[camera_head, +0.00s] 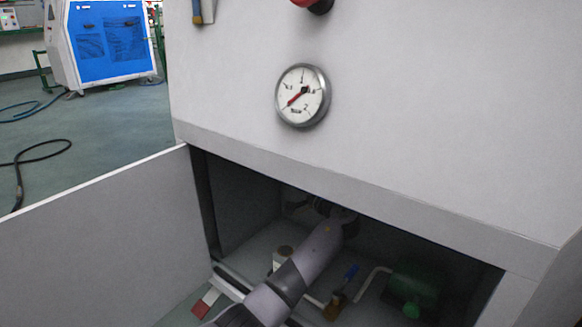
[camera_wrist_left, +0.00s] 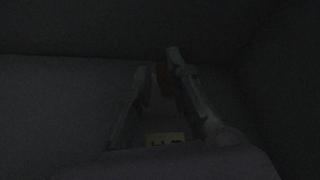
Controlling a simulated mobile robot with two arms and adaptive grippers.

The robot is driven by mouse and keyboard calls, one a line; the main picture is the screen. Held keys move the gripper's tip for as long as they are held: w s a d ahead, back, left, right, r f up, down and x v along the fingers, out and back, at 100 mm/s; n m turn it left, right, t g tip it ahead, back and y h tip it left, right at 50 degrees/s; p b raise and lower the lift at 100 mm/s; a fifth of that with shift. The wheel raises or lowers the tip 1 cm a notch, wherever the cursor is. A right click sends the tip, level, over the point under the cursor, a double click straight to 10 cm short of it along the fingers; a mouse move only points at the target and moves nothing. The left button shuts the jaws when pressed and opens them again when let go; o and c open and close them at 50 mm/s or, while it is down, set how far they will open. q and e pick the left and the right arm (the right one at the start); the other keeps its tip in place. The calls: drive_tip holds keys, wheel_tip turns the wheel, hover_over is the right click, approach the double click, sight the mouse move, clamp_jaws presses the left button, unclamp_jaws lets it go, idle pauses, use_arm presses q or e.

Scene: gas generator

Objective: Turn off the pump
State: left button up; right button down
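My left arm reaches through the open doorway of the grey cabinet (camera_head: 440,215) in the head view, and its far end is lost in shadow. The left wrist view is very dark. There the left gripper (camera_wrist_left: 157,66) shows two fingers slanting toward each other, with a small reddish-brown thing (camera_wrist_left: 162,73) between or behind the tips. I cannot tell whether it is touched or held. A green rounded unit (camera_head: 412,290), possibly the pump, lies at the right inside the cabinet. My right gripper is not in view.
The open cabinet door (camera_head: 105,245) fills the lower left. A pressure gauge (camera_head: 302,95) is on the front panel, with a red knob (camera_head: 312,3) above. A red handle (camera_head: 201,308) is low at the opening's left. The opening's top edge is close above my arm.

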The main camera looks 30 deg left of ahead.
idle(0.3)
use_arm(q)
drive_tip(key=v, duration=1.2)
